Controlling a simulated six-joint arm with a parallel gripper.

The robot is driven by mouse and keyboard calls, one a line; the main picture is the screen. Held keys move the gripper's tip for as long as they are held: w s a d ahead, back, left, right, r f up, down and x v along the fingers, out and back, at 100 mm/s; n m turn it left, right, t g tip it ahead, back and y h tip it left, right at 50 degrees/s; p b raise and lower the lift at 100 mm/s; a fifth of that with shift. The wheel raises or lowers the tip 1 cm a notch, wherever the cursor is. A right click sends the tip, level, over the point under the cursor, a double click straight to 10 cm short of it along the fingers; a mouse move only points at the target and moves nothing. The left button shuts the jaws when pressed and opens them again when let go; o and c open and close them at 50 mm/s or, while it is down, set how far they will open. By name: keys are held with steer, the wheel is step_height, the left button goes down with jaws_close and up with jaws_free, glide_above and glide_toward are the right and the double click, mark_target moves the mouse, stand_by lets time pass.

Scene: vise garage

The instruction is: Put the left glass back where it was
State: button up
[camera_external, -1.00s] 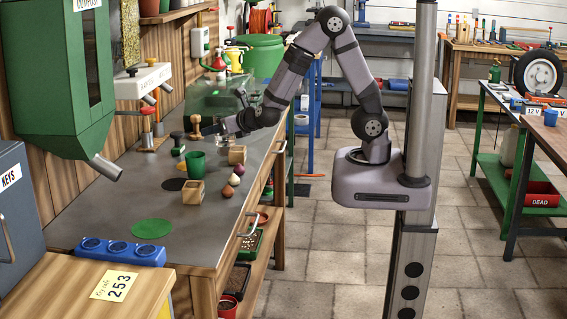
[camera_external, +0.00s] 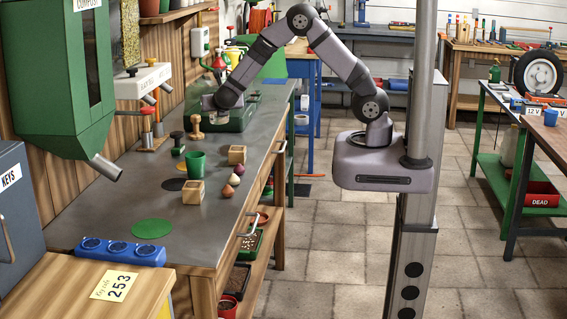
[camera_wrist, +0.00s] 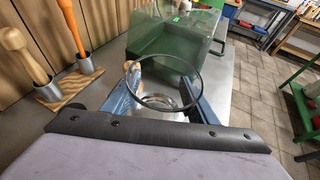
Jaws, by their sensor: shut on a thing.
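My gripper (camera_wrist: 163,100) is shut on a clear glass, with one blue-grey finger on each side of it. The clear glass (camera_wrist: 163,82) has a dark round rim facing the wrist camera, and its round base shows below through the open mouth. In the external view my gripper (camera_external: 207,104) is at the far part of the grey bench, beside a green see-through box (camera_external: 238,117). The glass cannot be made out there. In the wrist view the green box (camera_wrist: 165,50) is just beyond the glass; whether they touch is unclear.
A wooden holder (camera_wrist: 62,92) with handled tools stands left of the glass in the wrist view. Nearer on the bench are a wooden stamp (camera_external: 196,125), a green cup (camera_external: 195,163), wooden blocks (camera_external: 192,193) and bulbs (camera_external: 233,180). A green round mat (camera_external: 152,228) lies clear.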

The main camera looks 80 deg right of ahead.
steer(key=shift+f+p, duration=0.75)
steer(key=shift+f, duration=3.95)
steer(key=shift+f, duration=0.2)
steer(key=o, duration=1.4)
steer(key=shift+c, duration=0.2)
steer(key=shift+r, duration=0.15)
steer(key=shift+r, duration=0.15)
steer(key=shift+s+a, duration=0.1)
steer(key=shift+a, duration=0.35)
steer(key=b+v, duration=0.2)
steer(key=v, duration=0.9)
steer(key=shift+s, duration=0.1)
